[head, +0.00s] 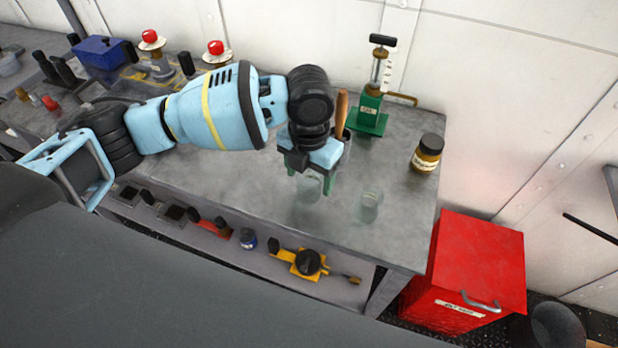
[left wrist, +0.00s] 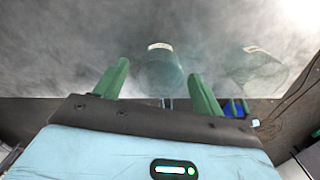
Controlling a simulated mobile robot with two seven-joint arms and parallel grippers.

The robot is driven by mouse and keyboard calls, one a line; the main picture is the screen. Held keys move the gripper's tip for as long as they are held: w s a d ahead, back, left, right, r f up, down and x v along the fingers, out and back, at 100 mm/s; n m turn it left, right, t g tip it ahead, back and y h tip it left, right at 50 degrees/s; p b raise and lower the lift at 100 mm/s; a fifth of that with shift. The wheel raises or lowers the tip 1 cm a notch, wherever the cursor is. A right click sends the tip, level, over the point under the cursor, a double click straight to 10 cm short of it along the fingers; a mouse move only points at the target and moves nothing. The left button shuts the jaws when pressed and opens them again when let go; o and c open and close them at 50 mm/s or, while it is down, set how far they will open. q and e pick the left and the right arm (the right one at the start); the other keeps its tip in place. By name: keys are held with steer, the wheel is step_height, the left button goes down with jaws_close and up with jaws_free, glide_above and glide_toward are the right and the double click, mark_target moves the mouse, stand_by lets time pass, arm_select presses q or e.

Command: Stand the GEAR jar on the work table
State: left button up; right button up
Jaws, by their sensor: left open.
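My left gripper (head: 309,181) points down over the front part of the grey work table (head: 235,185), open. A clear greenish glass jar (head: 309,190) stands on the table between its fingers. In the left wrist view this jar (left wrist: 165,72) shows between the two green fingertips, with a gap on each side. A second clear glass jar (head: 369,207) stands to its right, also visible in the left wrist view (left wrist: 254,70). An amber jar with a black lid (head: 427,155) stands near the table's right edge. I cannot read the jar labels, so I cannot tell which is GEAR.
A green hand pump (head: 369,118) stands at the back, beside a wooden-handled tool (head: 341,112). Red-topped items and a blue box (head: 100,52) crowd the left. A red bin (head: 480,255) stands right of the table. A lower shelf holds a yellow tool (head: 305,264).

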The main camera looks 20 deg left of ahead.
arm_select(q)
step_height(320, 180, up, 10)
steer(key=shift+r, duration=0.25)
stand_by(0.3)
